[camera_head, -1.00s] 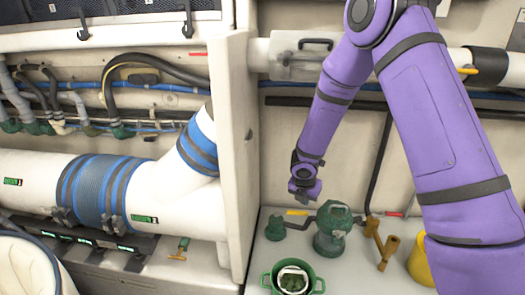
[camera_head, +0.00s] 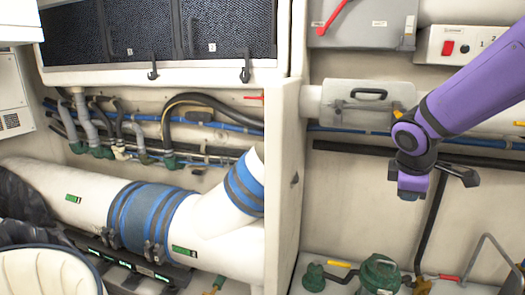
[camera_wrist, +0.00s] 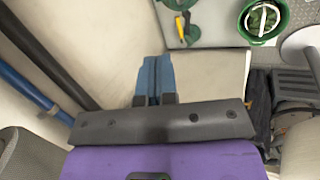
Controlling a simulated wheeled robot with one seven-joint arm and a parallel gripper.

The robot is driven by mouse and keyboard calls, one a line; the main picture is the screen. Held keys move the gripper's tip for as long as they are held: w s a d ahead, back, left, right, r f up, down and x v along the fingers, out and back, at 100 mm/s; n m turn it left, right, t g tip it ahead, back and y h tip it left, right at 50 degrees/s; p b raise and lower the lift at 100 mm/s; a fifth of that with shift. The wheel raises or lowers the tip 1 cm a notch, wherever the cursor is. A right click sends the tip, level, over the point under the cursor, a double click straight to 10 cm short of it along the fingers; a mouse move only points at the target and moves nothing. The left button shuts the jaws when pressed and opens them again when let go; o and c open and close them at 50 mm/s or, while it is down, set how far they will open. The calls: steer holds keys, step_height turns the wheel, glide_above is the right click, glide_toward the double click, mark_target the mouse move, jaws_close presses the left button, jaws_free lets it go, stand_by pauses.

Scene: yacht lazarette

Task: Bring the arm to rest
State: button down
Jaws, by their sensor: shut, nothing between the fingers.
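My gripper (camera_wrist: 153,80) shows in the wrist view with its two blue-grey fingers together and nothing between them. The fingers point over a pale surface and touch nothing that I can see. In the head view my purple arm comes in from the right, and its wrist end hangs in front of the pale back wall, above the bench. The fingers are hard to make out in that view. A green pot (camera_wrist: 262,22) with a white ring and green contents stands beyond the fingertips, at the upper right of the wrist view.
A green strainer housing (camera_head: 379,273) and a smaller green fitting (camera_head: 313,278) stand on the bench. A white pipe with blue bands (camera_head: 150,215) fills the left. An upright partition (camera_head: 285,180) divides the two bays. Dark pipes (camera_wrist: 50,50) run close by in the wrist view.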

steer(key=s+r+m+y, duration=0.1)
steer(key=s+r+m, duration=0.2)
steer(key=s, duration=0.4)
steer(key=s+a+r+m+y, duration=0.1)
steer(key=s+r+m, duration=0.2)
steer(key=s+m, duration=0.2)
steer(key=s+a+r+m+t+y, duration=0.1)
steer(key=s+r+m, duration=0.2)
steer(key=s, duration=0.6)
steer(key=shift+a+r+m, duration=0.15)
steer(key=shift+m, duration=0.65)
steer(key=shift+s, duration=0.1)
